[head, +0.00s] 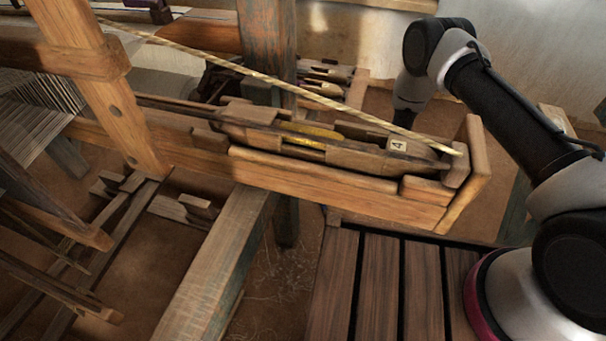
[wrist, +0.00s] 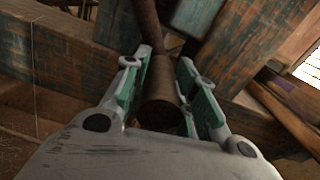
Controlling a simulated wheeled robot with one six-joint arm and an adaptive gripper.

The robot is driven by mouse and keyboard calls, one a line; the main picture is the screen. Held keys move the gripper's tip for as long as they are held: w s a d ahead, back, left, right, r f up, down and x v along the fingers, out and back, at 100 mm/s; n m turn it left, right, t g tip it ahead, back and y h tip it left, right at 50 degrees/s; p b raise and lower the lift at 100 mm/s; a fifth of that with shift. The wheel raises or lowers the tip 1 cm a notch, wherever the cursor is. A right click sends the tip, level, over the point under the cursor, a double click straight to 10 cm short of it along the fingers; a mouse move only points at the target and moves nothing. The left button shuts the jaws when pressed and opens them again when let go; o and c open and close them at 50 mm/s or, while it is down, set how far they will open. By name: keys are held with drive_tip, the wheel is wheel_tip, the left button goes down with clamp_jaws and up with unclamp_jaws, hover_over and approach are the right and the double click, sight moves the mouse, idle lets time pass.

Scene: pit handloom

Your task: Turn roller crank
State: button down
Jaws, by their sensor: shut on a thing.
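The wrist view shows my gripper (wrist: 162,88) with its two green-padded fingers on either side of a brown cylindrical crank handle (wrist: 160,85). The fingers are shut on this handle. A darker brown bar (wrist: 147,25) runs from the handle up toward the top of the wrist view. The roller itself cannot be made out. In the head view my arm reaches down behind the wooden shuttle box, and the gripper and the crank are hidden there.
In the head view the wooden shuttle box (head: 340,190) holds a shuttle with yellow thread (head: 312,130). A rope (head: 250,72) slants above it. A post (head: 268,45) stands behind. A slatted wooden platform (head: 385,290) lies in front. Weathered beams (wrist: 60,60) surround the handle in the wrist view.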

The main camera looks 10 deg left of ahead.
drive_tip(key=shift+w+r, duration=0.7)
drive_tip(key=c, duration=1.1)
unclamp_jaws()
drive_tip(key=shift+c, duration=0.2)
drive_tip(key=shift+d, duration=0.3)
drive_tip(key=d, duration=0.7)
drive_tip(key=s+d, duration=0.1)
drive_tip(key=d, duration=0.3)
drive_tip(key=shift+d, duration=0.25)
